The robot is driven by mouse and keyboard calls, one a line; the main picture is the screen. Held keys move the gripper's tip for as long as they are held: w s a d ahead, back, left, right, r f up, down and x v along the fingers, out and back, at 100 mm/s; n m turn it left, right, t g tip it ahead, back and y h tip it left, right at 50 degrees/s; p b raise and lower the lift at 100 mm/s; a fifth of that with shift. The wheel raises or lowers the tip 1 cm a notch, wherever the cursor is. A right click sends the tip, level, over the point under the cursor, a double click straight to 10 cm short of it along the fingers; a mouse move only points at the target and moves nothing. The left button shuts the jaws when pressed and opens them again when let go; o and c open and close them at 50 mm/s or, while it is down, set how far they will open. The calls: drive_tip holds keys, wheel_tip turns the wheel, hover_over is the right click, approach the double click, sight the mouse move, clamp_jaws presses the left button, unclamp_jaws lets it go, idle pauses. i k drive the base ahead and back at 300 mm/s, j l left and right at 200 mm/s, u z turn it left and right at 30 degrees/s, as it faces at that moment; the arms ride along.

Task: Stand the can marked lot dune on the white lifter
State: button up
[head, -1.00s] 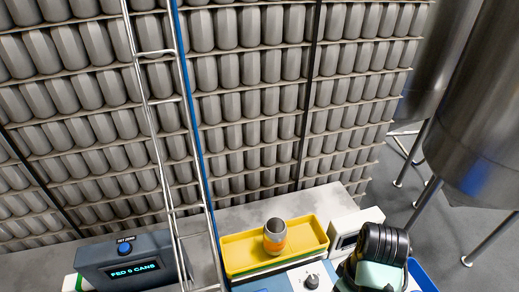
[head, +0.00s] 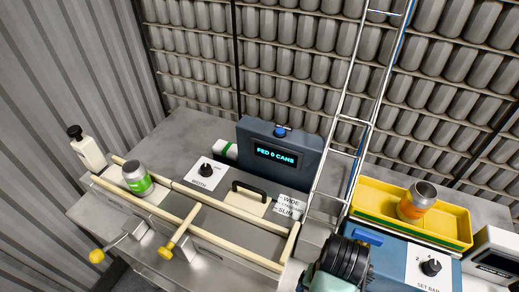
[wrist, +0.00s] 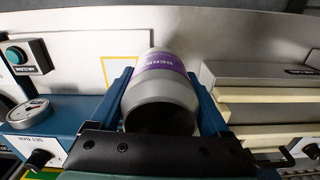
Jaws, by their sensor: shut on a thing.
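My gripper (wrist: 160,80) is shut on a grey can (wrist: 160,97) in the wrist view, with a blue finger on each side. The can has a purple band with lettering that I cannot read fully, and its dark open end faces the camera. An orange-banded can (head: 414,202) leans in the yellow tray (head: 455,236) in the head view. A green-banded can (head: 137,178) is on the railed infeed at the left. No lot mark reading dune is legible on any can. I cannot make out the white lifter. The head view does not show my fingers.
A grey box (head: 262,158) with a lit can-count display stands behind the infeed rails (head: 225,205). A metal ladder frame (head: 352,120) rises between it and the tray. A white bottle (head: 88,152) stands at the far left. A gauge (wrist: 27,112) is at the left in the wrist view.

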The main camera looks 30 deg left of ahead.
sight(122, 179)
drive_tip(key=k+u, duration=0.25)
drive_tip(key=k+j+u, duration=0.1)
drive_tip(key=k+u, duration=0.15)
drive_tip(key=u, duration=1.5)
drive_tip(key=i+l+u, duration=0.1)
drive_tip(key=u, duration=0.25)
drive_tip(key=i+l+u, duration=0.3)
drive_tip(key=l+u, duration=0.1)
drive_tip(key=u, duration=0.25)
drive_tip(key=i+l, duration=0.2)
drive_tip(key=l, duration=0.2)
drive_tip(key=i+l, duration=0.25)
drive_tip(key=l, duration=0.15)
drive_tip(key=i+l, duration=0.2)
drive_tip(key=l, duration=0.15)
